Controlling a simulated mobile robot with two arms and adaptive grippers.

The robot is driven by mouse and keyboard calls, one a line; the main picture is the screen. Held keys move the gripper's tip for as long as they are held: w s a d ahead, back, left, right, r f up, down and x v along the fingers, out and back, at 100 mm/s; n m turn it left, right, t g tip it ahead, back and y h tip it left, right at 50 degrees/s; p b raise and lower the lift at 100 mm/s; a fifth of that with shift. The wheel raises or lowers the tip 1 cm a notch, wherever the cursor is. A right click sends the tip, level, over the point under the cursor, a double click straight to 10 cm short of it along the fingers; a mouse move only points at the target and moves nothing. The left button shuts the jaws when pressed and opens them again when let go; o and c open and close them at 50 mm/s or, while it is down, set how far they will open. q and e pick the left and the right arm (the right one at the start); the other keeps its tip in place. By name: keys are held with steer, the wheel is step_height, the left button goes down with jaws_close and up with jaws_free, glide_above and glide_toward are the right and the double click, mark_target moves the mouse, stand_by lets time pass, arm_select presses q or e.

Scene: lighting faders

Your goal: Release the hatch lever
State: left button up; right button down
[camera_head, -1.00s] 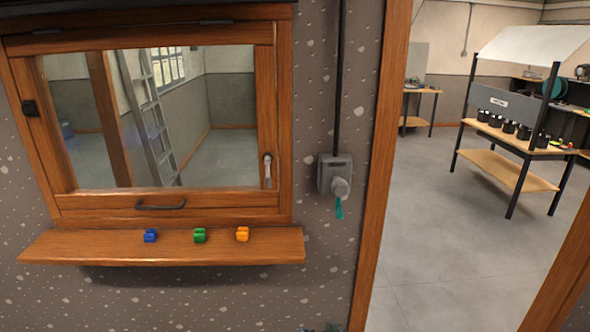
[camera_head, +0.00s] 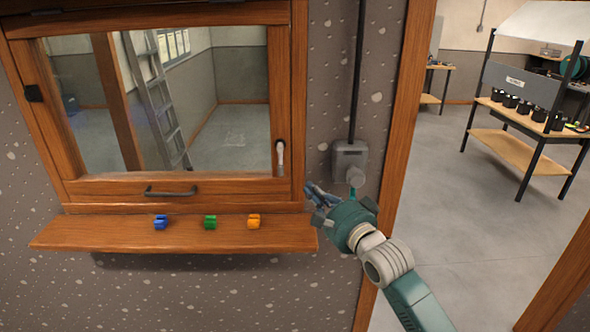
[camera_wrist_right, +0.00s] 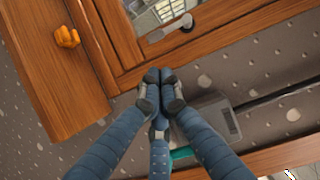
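The hatch lever (camera_head: 280,157) is a small silver handle on the right side of the wooden hatch frame (camera_head: 285,95), pointing down. It also shows near the top of the right wrist view (camera_wrist_right: 180,25). My right gripper (camera_head: 313,194) is below and right of the lever, near the right end of the sill, and apart from the lever. In the right wrist view, its blue fingers (camera_wrist_right: 160,76) come together at the tips, with nothing visible between them. My left gripper is out of view.
A grey wall box (camera_head: 349,160) with a cable is right of the hatch, close to my right gripper. The wooden sill (camera_head: 130,240) holds blue, green and orange pieces (camera_head: 254,221). A dark pull handle (camera_head: 171,192) is on the hatch's lower rail. A doorway opens at right.

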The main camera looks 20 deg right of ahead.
mark_target(280, 160)
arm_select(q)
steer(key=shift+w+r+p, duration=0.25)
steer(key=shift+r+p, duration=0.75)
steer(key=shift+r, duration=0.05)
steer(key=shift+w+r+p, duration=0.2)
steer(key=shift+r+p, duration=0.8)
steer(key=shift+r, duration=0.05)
arm_select(e)
steer(key=shift+w+a+r, duration=0.15)
steer(key=shift+w+a, duration=0.1)
steer(key=shift+w, duration=1.35)
steer(key=shift+w+a+r, duration=0.1)
steer(key=shift+w+a, duration=0.15)
steer(key=shift+w, duration=1.4)
steer(key=shift+w+a+r, duration=0.15)
steer(key=shift+w+a, duration=0.1)
steer(key=shift+w, duration=1.35)
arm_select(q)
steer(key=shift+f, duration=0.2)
arm_select(e)
steer(key=shift+f, duration=0.1)
